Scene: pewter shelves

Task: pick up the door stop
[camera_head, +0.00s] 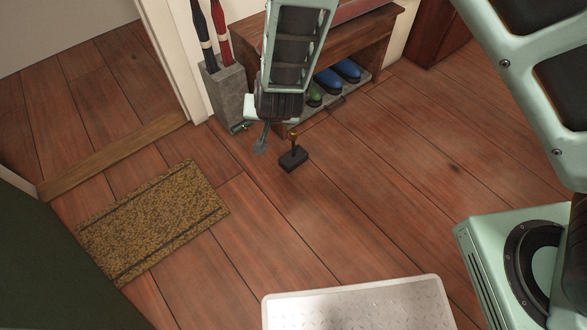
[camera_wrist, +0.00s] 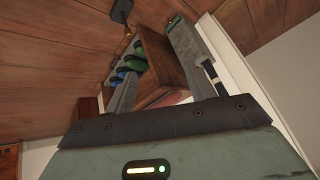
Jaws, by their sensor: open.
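The door stop (camera_head: 293,158) is a small dark block with an upright brass-coloured knob, standing on the wooden floor in front of the bench. My gripper (camera_head: 268,139) hangs pointing down, just left of and behind the door stop in the head view. It is open and appears empty. Its fingers are partly hidden by my wrist, and the gap to the door stop is hard to judge.
A wooden bench (camera_head: 362,32) with blue and green shoes (camera_head: 346,70) on a low tray stands behind. A grey stand (camera_head: 226,92) with umbrellas is at the left. A doormat (camera_head: 153,221) and a pale metal platform (camera_head: 360,307) lie nearer. The floor between is clear.

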